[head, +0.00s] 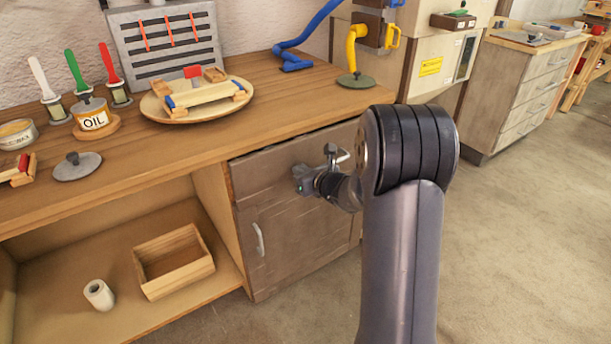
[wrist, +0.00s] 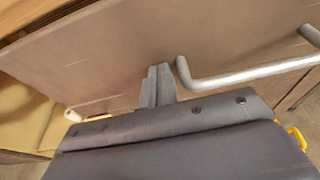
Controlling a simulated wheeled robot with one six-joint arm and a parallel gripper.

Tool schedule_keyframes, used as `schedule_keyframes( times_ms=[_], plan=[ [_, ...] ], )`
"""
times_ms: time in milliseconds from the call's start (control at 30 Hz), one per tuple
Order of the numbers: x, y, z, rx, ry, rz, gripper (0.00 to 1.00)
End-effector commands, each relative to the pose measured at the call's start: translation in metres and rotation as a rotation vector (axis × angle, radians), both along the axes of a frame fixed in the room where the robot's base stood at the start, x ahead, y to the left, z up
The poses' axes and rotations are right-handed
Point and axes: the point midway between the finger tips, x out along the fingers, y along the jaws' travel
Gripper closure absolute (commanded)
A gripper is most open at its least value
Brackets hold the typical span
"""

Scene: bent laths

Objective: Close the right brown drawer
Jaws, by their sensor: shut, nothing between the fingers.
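The brown drawer (head: 262,172) is the top front of the brown cabinet under the right end of the wooden bench. A dark gap shows along its top edge, and its front seems to stand a little out. My gripper (head: 306,180) is in front of this drawer's face, right of its middle. In the wrist view the drawer front (wrist: 110,50) fills the upper part, with its grey bar handle (wrist: 245,75). My gripper's fingers (wrist: 158,74) are shut and empty, just left of the handle's near end. I cannot tell whether the tips touch the front.
Below the drawer is a brown door (head: 300,235) with a pale handle (head: 258,240). Left of it, an open shelf holds a wooden box (head: 174,285) and a white roll (head: 98,294). A plate (head: 170,108) of parts stands on the bench. The floor at the right is clear.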

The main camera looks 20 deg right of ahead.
Motion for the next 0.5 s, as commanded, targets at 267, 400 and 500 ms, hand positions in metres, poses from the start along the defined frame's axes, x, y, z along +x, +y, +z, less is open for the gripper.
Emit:
schedule_keyframes(
  times_ms=[267, 400, 500],
  plan=[
    [0.001, 0.000, 0.000, 0.000, 0.000, 0.000, 1.00],
    [0.014, 0.004, -0.002, 0.000, -0.002, 0.001, 1.00],
    [0.029, 0.010, -0.002, -0.001, -0.001, 0.003, 1.00]
  ],
)
